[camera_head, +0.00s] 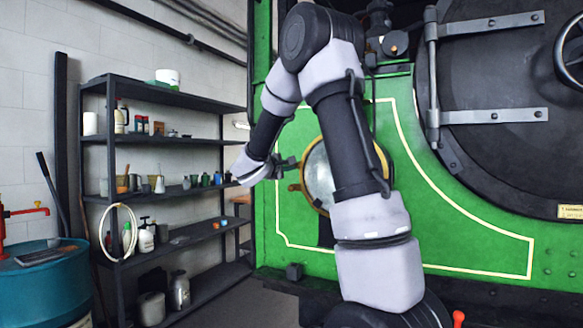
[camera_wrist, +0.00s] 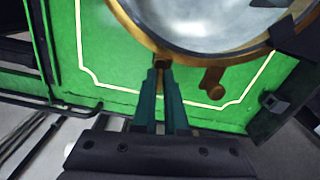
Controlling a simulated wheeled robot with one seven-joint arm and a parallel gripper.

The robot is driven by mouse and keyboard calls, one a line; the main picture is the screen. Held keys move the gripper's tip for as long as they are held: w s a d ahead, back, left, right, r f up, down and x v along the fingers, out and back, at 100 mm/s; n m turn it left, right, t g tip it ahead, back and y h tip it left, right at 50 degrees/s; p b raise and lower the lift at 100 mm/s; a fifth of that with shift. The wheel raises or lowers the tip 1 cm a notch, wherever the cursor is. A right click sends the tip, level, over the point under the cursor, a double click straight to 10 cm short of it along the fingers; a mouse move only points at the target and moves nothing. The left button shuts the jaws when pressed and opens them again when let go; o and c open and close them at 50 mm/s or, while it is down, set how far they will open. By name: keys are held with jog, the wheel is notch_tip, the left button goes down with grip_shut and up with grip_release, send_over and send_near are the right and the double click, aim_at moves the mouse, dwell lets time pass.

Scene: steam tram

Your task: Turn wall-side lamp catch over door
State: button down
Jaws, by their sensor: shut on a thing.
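The lamp (camera_head: 318,178) is on the green front panel, with a round glass door in a brass rim. My arm hides its right part. In the wrist view the glass (camera_wrist: 190,18) and brass rim (camera_wrist: 135,32) fill the top. My gripper (camera_head: 290,162) is at the wall-side edge of the lamp. In the wrist view its narrow fingers (camera_wrist: 163,72) are close together, shut on a small brown catch (camera_wrist: 163,60) at the rim. A separate brass tab (camera_wrist: 212,82) sticks out from the rim beside it. That tab also shows just below my gripper in the head view (camera_head: 294,187).
A dark shelf rack (camera_head: 160,94) with bottles and tins stands along the wall at left. A blue drum (camera_head: 45,290) is at lower left. The round smokebox door (camera_head: 505,120) with hinge straps is at right. Some open space lies between rack and panel.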

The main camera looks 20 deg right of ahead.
jog(key=shift+f+m, duration=0.15)
jog(key=shift+m, duration=0.65)
jog(key=c, duration=1)
grip_release()
jog(key=shift+o, duration=0.2)
jog(key=shift+a, duration=0.1)
jog(key=v, duration=1)
jog(key=shift+s, duration=0.2)
jog(key=shift+a, duration=0.15)
